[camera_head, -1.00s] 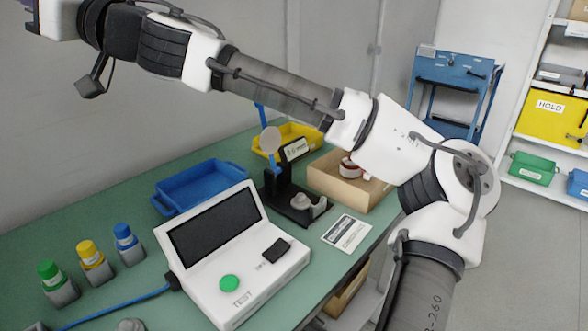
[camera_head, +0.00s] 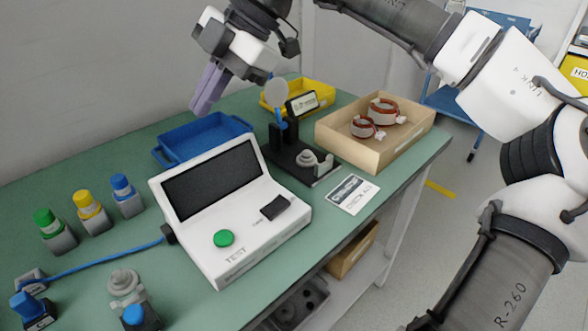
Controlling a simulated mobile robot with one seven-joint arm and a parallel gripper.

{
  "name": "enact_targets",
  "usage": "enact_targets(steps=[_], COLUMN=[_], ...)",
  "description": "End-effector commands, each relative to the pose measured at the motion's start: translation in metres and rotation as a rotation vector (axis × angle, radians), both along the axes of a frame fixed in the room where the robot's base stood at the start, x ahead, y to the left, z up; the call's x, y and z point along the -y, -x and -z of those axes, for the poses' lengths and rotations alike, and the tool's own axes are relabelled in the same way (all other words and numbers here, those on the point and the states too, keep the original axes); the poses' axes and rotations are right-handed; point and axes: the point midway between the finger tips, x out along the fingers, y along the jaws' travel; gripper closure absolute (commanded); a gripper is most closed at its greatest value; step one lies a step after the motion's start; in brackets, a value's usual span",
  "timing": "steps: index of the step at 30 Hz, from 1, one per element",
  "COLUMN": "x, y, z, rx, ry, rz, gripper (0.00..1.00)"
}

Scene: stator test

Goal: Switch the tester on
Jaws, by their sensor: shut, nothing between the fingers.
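The white tester (camera_head: 255,243) stands on the green table, with a dark, blank screen (camera_head: 213,180) on its sloped face. A round green button (camera_head: 224,239) marked TEST is on its front ledge. A black rocker switch (camera_head: 274,208) is to the right of the button; its small label is too small to read. My gripper (camera_head: 202,108) is in the air above and behind the tester, over the blue tray's area. Its purple-grey fingers point down, are shut and hold nothing. It touches neither the tester nor the switch.
A blue tray (camera_head: 163,158), a yellow bin (camera_head: 325,98) and a dark fixture (camera_head: 318,177) stand behind. A cardboard box (camera_head: 345,147) with copper-wound rings is at right, near a printed card (camera_head: 352,194).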

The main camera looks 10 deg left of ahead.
Motion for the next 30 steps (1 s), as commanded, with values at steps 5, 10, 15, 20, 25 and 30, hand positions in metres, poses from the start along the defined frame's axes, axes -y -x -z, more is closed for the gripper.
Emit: enact_targets(steps=[5,10,15,20,25,30], x=[0.056,0.089,0.100,0.100,0.099,0.097], y=[-0.022,-0.033,-0.036,-0.036,-0.035,-0.032], z=[0.025,0.032,0.033,0.033,0.034,0.051], rx=[0.074,0.105,0.114,0.114,0.113,0.110], ry=[0.257,0.402,0.450,0.450,0.448,0.447], rz=[0.037,0.068,0.080,0.080,0.078,0.077], gripper=[1.00,1.00,1.00,1.00,1.00,1.00])
